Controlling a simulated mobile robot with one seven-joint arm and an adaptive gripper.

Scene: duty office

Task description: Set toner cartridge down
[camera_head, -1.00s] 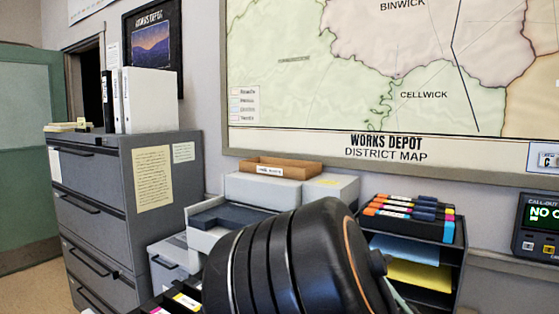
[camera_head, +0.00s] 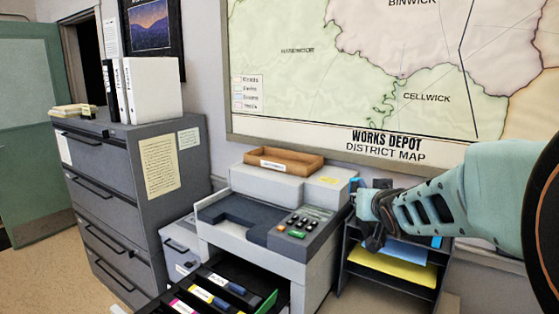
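My gripper (camera_head: 372,232) is at the right of the head view, over the top of the dark shelf unit (camera_head: 394,283). It is seen from the side, and I cannot tell whether its dark fingers are open or shut. Small blue pieces show beside it, perhaps ends of toner cartridges; I cannot tell whether a cartridge is between the fingers. My gripper and forearm hide most of the shelf unit's top. Toner cartridges with coloured labels (camera_head: 203,294) lie in the pulled-out tray (camera_head: 160,302) of the printer (camera_head: 268,222).
A wooden tray (camera_head: 285,161) sits on the printer's top. A grey filing cabinet (camera_head: 110,185) with white binders (camera_head: 150,90) stands at the left. Yellow paper (camera_head: 394,268) lies in the shelf unit. Floor is clear at far left.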

